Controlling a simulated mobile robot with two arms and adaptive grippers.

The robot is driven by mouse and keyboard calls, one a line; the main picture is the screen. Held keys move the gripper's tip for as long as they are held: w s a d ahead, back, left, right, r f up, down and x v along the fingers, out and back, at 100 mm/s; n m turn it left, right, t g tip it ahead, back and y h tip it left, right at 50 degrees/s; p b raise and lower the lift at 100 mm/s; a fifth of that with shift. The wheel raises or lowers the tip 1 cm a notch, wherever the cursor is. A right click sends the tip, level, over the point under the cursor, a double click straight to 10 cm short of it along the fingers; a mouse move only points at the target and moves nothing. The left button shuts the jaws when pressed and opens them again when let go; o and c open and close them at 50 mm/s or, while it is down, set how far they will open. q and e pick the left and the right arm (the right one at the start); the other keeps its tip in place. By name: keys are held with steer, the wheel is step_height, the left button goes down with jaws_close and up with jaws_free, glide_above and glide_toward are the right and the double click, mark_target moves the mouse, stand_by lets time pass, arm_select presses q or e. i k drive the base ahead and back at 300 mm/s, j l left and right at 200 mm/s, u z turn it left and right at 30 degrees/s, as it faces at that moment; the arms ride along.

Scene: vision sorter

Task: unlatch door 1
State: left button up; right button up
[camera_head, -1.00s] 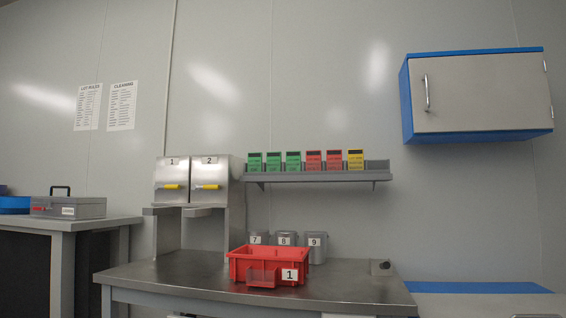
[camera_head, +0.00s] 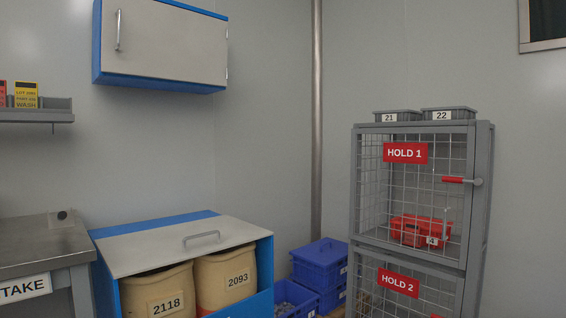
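Two wire-mesh doors are stacked in a grey cage cabinet at the right of the head view. The upper door (camera_head: 408,215) carries a red sign reading HOLD 1 (camera_head: 405,153) and looks closed. Its latch handle (camera_head: 460,181) has a red grip, lies about level and meets a grey pivot at the door's right edge. Behind the mesh stands a red bin labelled 4 (camera_head: 420,230). The lower door has a HOLD 2 sign (camera_head: 398,282) and is cut off by the bottom edge. Neither of my grippers is in view.
Grey trays 21 (camera_head: 398,116) and 22 (camera_head: 449,114) sit on the cabinet. Blue crates (camera_head: 320,262) stand left of it. A blue bin unit (camera_head: 215,221) holds sacks 2118 and 2093.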

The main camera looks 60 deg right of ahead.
mark_target(478, 182)
steer(key=z, duration=2.9)
